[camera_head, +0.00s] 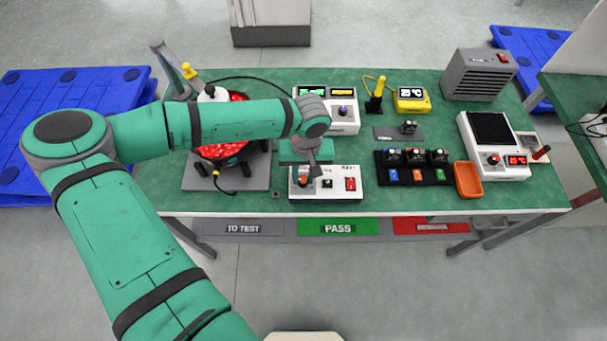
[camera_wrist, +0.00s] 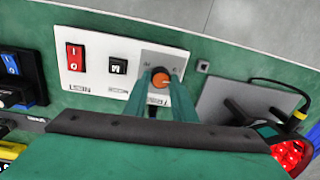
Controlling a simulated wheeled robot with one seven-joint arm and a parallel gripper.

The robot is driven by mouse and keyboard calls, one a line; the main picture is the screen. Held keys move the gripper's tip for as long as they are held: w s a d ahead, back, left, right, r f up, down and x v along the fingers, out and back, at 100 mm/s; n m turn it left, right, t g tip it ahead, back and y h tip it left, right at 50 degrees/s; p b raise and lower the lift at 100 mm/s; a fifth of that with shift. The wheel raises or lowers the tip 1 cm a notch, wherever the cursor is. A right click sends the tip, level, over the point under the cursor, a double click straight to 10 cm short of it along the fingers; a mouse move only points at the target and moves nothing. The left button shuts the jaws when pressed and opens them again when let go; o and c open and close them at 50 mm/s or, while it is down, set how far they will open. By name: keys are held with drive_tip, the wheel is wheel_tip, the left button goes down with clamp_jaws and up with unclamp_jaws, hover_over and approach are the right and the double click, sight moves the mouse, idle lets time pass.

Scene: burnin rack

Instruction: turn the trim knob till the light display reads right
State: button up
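The orange trim knob (camera_wrist: 160,78) sits on a grey patch of the white control panel (camera_wrist: 112,68), its pale pointer mark partly visible.
A red rocker switch (camera_wrist: 75,57) and a black switch (camera_wrist: 117,66) share the panel. A black block of modules (camera_head: 413,167) and an orange tray (camera_head: 468,180) lie to the right.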

drive_tip(key=shift+m, duration=0.3)
drive_tip(key=m, duration=0.3)
drive_tip(key=shift+s, duration=0.15)
drive_tip(key=m, duration=0.8)
drive_tip(key=shift+s+m, duration=0.1)
drive_tip(key=shift+m, duration=0.3)
drive_tip(key=shift+m+t, duration=0.3)
drive_tip(key=shift+m, duration=0.3)
drive_tip(key=shift+d, duration=0.1)
